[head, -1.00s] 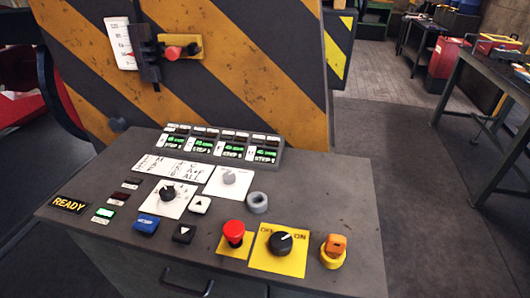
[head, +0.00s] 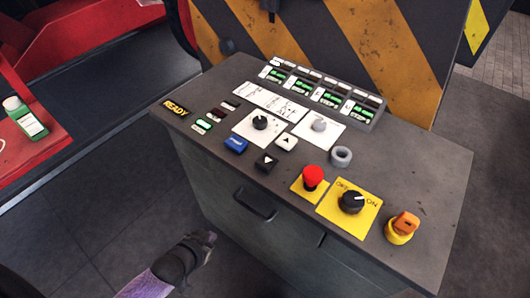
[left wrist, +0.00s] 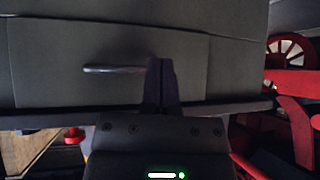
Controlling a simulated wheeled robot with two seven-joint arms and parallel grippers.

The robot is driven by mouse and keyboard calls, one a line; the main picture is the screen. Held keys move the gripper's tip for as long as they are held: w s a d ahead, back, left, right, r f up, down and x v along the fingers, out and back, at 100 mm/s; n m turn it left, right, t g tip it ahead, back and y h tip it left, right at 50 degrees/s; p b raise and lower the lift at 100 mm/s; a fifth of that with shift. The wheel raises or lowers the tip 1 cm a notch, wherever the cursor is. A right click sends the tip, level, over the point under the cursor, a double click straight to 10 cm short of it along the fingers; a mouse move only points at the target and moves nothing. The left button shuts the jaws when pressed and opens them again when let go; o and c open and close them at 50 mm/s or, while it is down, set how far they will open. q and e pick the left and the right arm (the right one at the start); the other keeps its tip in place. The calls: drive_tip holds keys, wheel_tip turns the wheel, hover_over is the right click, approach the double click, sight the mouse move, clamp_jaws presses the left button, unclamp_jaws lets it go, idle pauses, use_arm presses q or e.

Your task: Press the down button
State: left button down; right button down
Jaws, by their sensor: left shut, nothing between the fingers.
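My right gripper is not in view.
A red mushroom button (head: 313,177), a black OFF/ON knob (head: 352,201) and an orange switch (head: 403,226) are to the right on the console. A striped yellow and black machine (head: 380,50) stands behind. A red bench with a green bottle (head: 25,120) is at left. Floor between is clear.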

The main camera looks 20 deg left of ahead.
use_arm(q)
drive_tip(key=w+d+r+m+t+h, duration=0.1)
drive_tip(key=w+d+r+t+h, duration=0.1)
drive_tip(key=r, duration=0.8)
drive_tip(key=w+d+r+m+t+h+p, duration=0.1)
drive_tip(key=w+r, duration=0.4)
drive_tip(key=r, duration=0.6)
drive_tip(key=d+t+h, duration=0.1)
drive_tip(key=d, duration=0.1)
drive_tip(key=shift+w+d+r+t, duration=0.15)
drive_tip(key=shift+d+t, duration=0.15)
drive_tip(key=shift+t, duration=0.1)
drive_tip(key=b, duration=0.3)
hover_over(263, 165)
drive_tip(key=shift+s+a+f, duration=0.1)
drive_tip(key=shift+s+f, duration=0.1)
drive_tip(key=shift+f, duration=0.45)
drive_tip(key=shift+s+a+f, duration=0.1)
drive_tip(key=shift+s+f, duration=0.05)
drive_tip(key=shift+f, duration=0.45)
drive_tip(key=f, duration=0.1)
drive_tip(key=f+b, duration=0.1)
drive_tip(key=f, duration=0.1)
drive_tip(key=shift+w+d+f, duration=0.15)
drive_tip(key=shift+w+f, duration=0.05)
drive_tip(key=shift+w, duration=0.15)
drive_tip(key=shift+f, duration=0.3)
